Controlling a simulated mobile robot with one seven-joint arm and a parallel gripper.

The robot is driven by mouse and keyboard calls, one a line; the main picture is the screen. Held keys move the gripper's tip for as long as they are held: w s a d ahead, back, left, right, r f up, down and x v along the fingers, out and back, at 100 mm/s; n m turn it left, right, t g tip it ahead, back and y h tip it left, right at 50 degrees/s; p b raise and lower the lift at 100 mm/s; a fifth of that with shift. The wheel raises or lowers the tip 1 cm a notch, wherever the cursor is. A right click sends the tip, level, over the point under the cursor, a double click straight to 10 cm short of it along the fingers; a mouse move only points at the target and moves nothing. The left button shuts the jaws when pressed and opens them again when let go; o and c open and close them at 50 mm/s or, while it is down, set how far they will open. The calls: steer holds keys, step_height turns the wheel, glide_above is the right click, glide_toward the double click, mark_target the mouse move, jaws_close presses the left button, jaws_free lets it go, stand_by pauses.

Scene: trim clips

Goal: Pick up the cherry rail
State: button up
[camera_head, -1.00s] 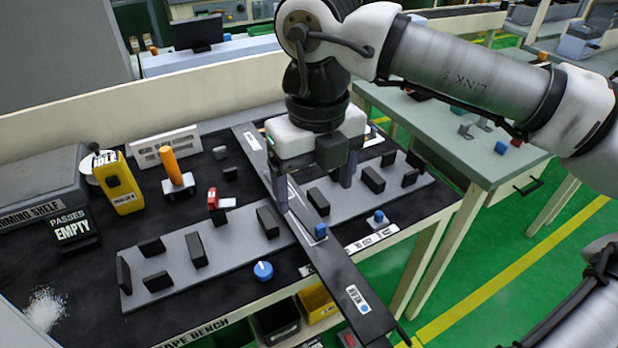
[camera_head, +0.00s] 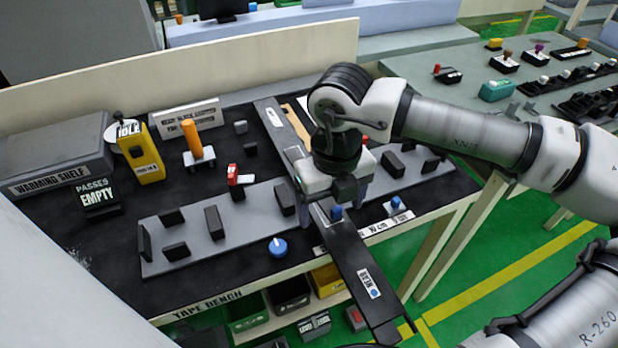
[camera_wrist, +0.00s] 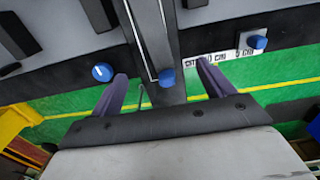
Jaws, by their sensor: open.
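I cannot make out which piece is the cherry rail; no clearly cherry-red rail shows. A long dark bar (camera_head: 362,262) crosses the bench and juts past its front edge, with a "NEAR" label on its end. A blue knob (camera_head: 336,212) sits on the bar, and it also shows in the wrist view (camera_wrist: 167,77) at the end of a narrow pale strip (camera_wrist: 153,40). My gripper (camera_head: 335,198) is open above the bar near this knob. In the wrist view my gripper's fingers (camera_wrist: 162,75) stand on either side of the bar, with nothing held.
A grey plate (camera_head: 245,222) with several upright black blocks lies under the bar. A blue dial (camera_head: 277,247) and another blue knob (camera_head: 395,208) flank it near the front. A yellow box (camera_head: 143,158) and an orange-handled tool (camera_head: 193,142) stand behind. A tan strip (camera_head: 297,122) lies at the back.

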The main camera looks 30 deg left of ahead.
steer(key=shift+f, duration=1.45)
steer(key=shift+a, duration=0.1)
steer(key=shift+c, duration=0.4)
steer(key=shift+w, duration=0.1)
steer(key=c, duration=1.3)
steer(key=shift+r, duration=0.1)
step_height(320, 180, up, 20)
steer(key=shift+f+b, duration=0.1)
steer(key=shift+b, duration=0.8)
